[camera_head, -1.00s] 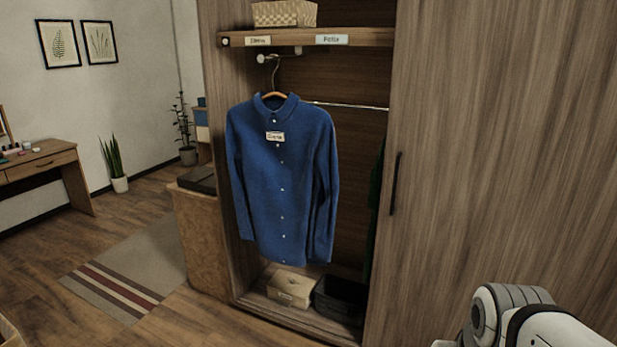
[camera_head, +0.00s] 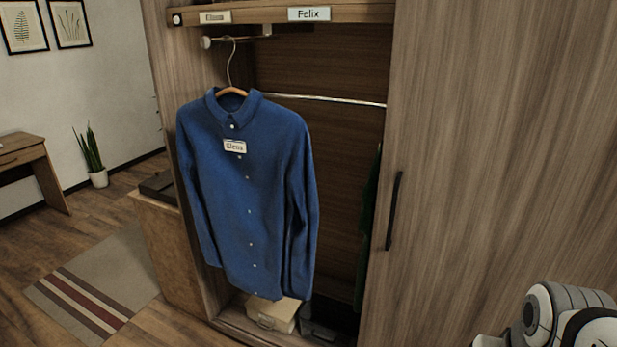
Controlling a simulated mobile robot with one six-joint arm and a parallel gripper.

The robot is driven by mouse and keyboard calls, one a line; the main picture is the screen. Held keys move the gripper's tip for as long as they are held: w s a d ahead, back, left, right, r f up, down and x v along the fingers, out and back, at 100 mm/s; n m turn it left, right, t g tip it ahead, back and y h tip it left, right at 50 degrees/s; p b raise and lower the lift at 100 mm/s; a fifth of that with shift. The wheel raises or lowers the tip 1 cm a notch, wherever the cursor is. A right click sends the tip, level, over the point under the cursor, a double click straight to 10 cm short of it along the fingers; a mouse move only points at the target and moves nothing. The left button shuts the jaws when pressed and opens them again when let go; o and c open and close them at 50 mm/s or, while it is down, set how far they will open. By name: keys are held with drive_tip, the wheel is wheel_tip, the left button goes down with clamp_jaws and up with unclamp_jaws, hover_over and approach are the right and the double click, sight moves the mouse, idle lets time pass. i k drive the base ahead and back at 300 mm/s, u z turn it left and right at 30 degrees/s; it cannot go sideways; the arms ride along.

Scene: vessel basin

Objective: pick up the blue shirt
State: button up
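The blue shirt (camera_head: 255,200) hangs upright on a hanger (camera_head: 231,75) at the open front of the wardrobe. It is buttoned and has a small white tag (camera_head: 234,146) that appears to read "Elena". The hanger hooks near a round peg at the upper left. Part of my arm shows at the lower right corner, apart from the shirt. My gripper is not in view.
The wardrobe shelf (camera_head: 330,12) above carries a "Felix" label. A closed wardrobe door with a dark handle (camera_head: 393,210) stands right of the shirt. A beige box (camera_head: 273,312) sits below. A dark green garment (camera_head: 367,235) hangs inside. Floor is open at left, with a striped rug (camera_head: 95,290).

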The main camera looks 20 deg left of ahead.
sight(244, 157)
drive_tip(key=u, duration=0.4)
drive_tip(key=i, duration=0.85)
drive_tip(key=u, duration=0.7)
